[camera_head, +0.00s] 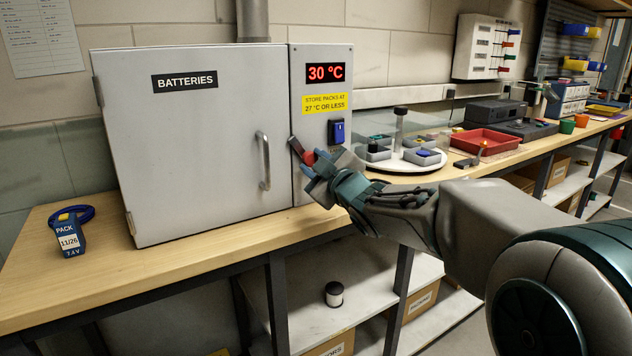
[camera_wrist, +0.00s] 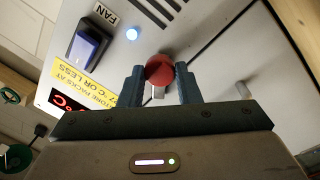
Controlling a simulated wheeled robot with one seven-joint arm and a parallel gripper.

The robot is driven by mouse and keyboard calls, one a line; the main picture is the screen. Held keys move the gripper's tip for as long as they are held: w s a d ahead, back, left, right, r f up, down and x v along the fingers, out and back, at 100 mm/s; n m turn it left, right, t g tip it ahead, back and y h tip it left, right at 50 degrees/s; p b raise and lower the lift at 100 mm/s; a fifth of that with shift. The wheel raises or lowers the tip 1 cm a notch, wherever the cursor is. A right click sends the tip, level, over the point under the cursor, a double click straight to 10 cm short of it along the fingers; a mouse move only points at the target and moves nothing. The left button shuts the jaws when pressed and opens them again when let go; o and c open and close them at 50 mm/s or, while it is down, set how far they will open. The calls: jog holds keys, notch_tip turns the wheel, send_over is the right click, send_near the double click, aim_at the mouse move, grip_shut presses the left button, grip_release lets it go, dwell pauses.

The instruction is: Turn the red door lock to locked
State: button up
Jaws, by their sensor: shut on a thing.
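The red door lock (camera_head: 308,158) is on the front of the grey BATTERIES cabinet (camera_head: 190,170), on the panel right of the door. A dark bar is beside its red part, tilted in the picture. My gripper (camera_head: 312,170) is at the lock and partly hides it. In the wrist view, the round red lock knob (camera_wrist: 160,68) is between the two blue fingers of my gripper (camera_wrist: 160,85), which is shut on it. The lock's marks are not readable. The cabinet door looks closed, with a vertical handle (camera_head: 264,160).
The panel has a red 30 °C display (camera_head: 325,72), a yellow note and a blue FAN switch (camera_head: 337,131), also in the wrist view (camera_wrist: 88,45). A blue battery pack (camera_head: 70,238) stands on the bench at left. A round white turntable (camera_head: 400,162) with bins is at right.

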jog(key=n+b, duration=0.5)
jog(key=n, duration=0.1)
jog(key=shift+f+y, duration=0.2)
jog(key=shift+y, duration=0.2)
jog(key=n+b, duration=0.3)
jog(key=n, duration=0.2)
jog(key=shift+w+r+y, duration=0.1)
jog(key=shift+r+y, duration=0.05)
jog(key=shift+y, duration=0.15)
jog(key=shift+n, duration=0.5)
jog(key=o, duration=1)
jog(key=shift+d, duration=0.1)
jog(key=v, duration=0.4)
jog(key=p+v, duration=0.1)
jog(key=v, duration=0.4)
jog(key=p+v, duration=0.1)
jog(key=v, duration=0.3)
jog(key=shift+s+d+r, duration=0.2)
jog(key=shift+s+d, duration=0.1)
